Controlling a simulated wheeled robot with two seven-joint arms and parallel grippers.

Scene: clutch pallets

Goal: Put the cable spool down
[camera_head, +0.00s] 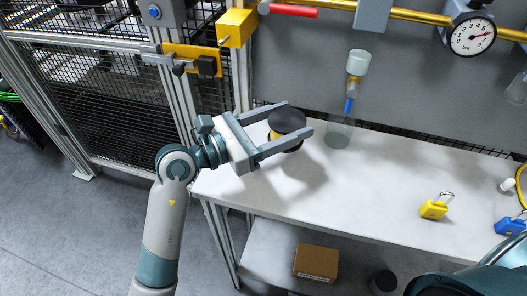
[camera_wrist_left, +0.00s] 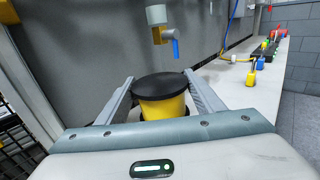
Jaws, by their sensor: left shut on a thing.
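The cable spool (camera_head: 287,121) has a round black flange on top and a yellow middle. It is between the two fingers of my left gripper (camera_head: 290,122), over the left end of the white worktable (camera_head: 345,190). In the left wrist view the spool (camera_wrist_left: 162,100) stands upright between the fingers, which are shut on it. A dark shadow lies on the table in front of the spool. I cannot tell whether its base touches the table. My right gripper is not in view; only part of my right arm shows at the lower right.
A clear cup (camera_head: 340,132) stands just right of the spool, below a blue-handled valve (camera_head: 350,104). A yellow padlock (camera_head: 435,207) and a blue padlock (camera_head: 510,226) lie to the right. The front middle of the table is clear. A cardboard box (camera_head: 316,262) sits on the lower shelf.

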